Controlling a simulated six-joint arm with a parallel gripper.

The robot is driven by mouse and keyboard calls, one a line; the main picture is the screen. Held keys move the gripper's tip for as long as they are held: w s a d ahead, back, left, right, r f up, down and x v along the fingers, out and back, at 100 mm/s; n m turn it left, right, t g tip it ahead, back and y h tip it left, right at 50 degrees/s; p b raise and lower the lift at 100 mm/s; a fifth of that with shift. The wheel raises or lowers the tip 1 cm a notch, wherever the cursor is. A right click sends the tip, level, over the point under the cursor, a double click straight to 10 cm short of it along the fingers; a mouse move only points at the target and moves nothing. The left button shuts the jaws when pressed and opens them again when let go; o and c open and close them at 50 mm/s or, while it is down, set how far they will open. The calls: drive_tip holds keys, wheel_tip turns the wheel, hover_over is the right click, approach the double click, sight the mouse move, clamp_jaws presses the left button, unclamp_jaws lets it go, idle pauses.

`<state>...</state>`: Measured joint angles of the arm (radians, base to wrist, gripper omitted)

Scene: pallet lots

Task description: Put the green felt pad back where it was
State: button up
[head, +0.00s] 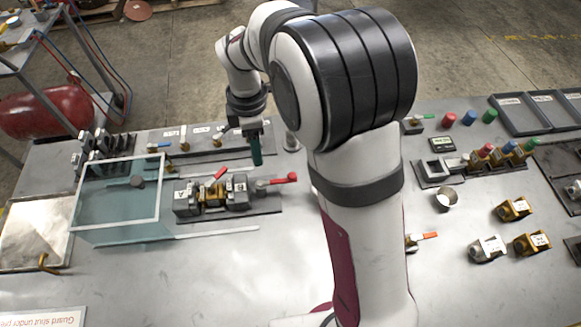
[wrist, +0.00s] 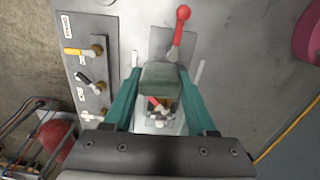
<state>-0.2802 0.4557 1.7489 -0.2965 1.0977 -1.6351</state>
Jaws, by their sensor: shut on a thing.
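The green felt pad (wrist: 164,77) shows in the wrist view as a dull grey-green block between the two teal fingers. My gripper (wrist: 162,80) is shut on it. In the head view my gripper (head: 256,150) hangs over the bench, with its fingers pointing down; I cannot tell the pad from the fingers there. Behind the pad in the wrist view is a valve block (wrist: 160,113) with a red handle, partly hidden. The head view shows the valve assembly (head: 212,195) on a dark plate, and a red lever (head: 277,181) at its right.
A clear guard box (head: 117,236) stands left of the valve assembly. A plate with several small valves (head: 184,145) lies behind it. At the right are a metal cup (head: 446,198), brass blocks (head: 532,243), coloured caps and dark trays (head: 520,113). The front left bench is mostly clear.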

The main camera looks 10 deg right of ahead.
drive_tip(key=s+d+f, duration=0.1)
drive_tip(key=d+f, duration=0.1)
drive_tip(key=d, duration=1.7)
drive_tip(key=shift+m, duration=0.3)
drive_tip(key=w+a+f, duration=0.1)
drive_tip(key=a+f, duration=0.1)
drive_tip(key=a, duration=0.1)
drive_tip(key=w+a+f, duration=0.2)
drive_tip(key=a, duration=0.1)
drive_tip(key=w+a+f, duration=0.1)
drive_tip(key=a+f, duration=0.1)
drive_tip(key=a, duration=0.1)
drive_tip(key=shift+w+a+f, duration=0.35)
drive_tip(key=shift+w, duration=0.05)
wheel_tip(320, 180, down, 4)
drive_tip(key=shift+w+a+f, duration=0.1)
drive_tip(key=shift+a, duration=0.05)
drive_tip(key=shift+f, duration=0.1)
drive_tip(key=o, duration=1.2)
